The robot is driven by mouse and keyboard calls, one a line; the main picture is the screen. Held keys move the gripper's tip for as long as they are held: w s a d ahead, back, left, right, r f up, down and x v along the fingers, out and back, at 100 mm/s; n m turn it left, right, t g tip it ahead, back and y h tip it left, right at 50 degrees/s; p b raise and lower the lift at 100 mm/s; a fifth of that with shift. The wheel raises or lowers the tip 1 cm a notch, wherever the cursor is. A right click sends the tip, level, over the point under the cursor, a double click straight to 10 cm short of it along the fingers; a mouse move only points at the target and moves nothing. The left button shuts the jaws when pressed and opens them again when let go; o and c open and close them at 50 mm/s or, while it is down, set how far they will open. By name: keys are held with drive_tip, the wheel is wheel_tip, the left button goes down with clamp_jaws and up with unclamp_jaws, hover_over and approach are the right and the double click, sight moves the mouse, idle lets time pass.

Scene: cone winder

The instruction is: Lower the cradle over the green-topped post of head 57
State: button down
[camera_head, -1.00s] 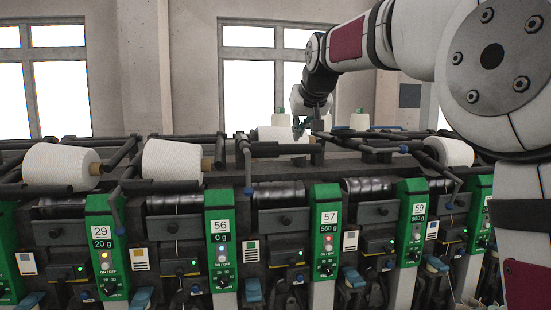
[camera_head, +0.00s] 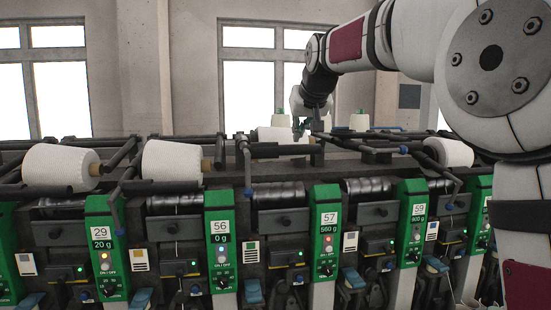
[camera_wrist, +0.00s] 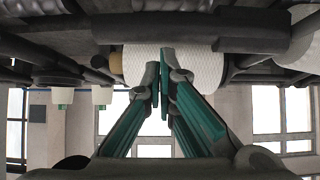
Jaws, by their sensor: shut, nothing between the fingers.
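The green-topped post of head 57 (camera_head: 328,240) stands upright at right of centre in the head view, with a lit red lamp and a "560 g" display. Above and behind it, a dark cradle bar (camera_head: 280,151) lies at the machine's top, with a white cone (camera_head: 268,134) behind it. In the wrist view, the picture is upside down; the dark bar (camera_wrist: 190,32) crosses in front of the white cone (camera_wrist: 140,68). My gripper (camera_head: 299,130) is at the cone's right end in the head view. Its green fingers (camera_wrist: 160,80) are shut and empty; contact with the bar is unclear.
Posts of head 56 (camera_head: 220,240) and head 59 (camera_head: 411,225) stand either side. Other cradles hold white cones, one at left (camera_head: 172,161) and one at right (camera_head: 449,152). White cones with green tips (camera_head: 359,121) stand behind the machine. Dark rods crowd its top.

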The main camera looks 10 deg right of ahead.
sight(299, 147)
drive_tip(key=shift+f+b, duration=1.35)
drive_tip(key=shift+f, duration=0.95)
drive_tip(key=s+r+p, duration=0.4)
drive_tip(key=r+p, duration=0.1)
drive_tip(key=r, duration=0.2)
drive_tip(key=s+f+g, duration=0.1)
drive_tip(key=s+f, duration=0.6)
drive_tip(key=s, duration=0.6)
drive_tip(key=s+f+g, duration=0.2)
drive_tip(key=s+f, duration=0.5)
drive_tip(key=s, duration=0.7)
drive_tip(key=s+f+g, duration=0.1)
drive_tip(key=s+f, duration=0.7)
drive_tip(key=s, duration=0.5)
drive_tip(key=shift+s+g, duration=0.35)
drive_tip(key=shift+g, duration=0.05)
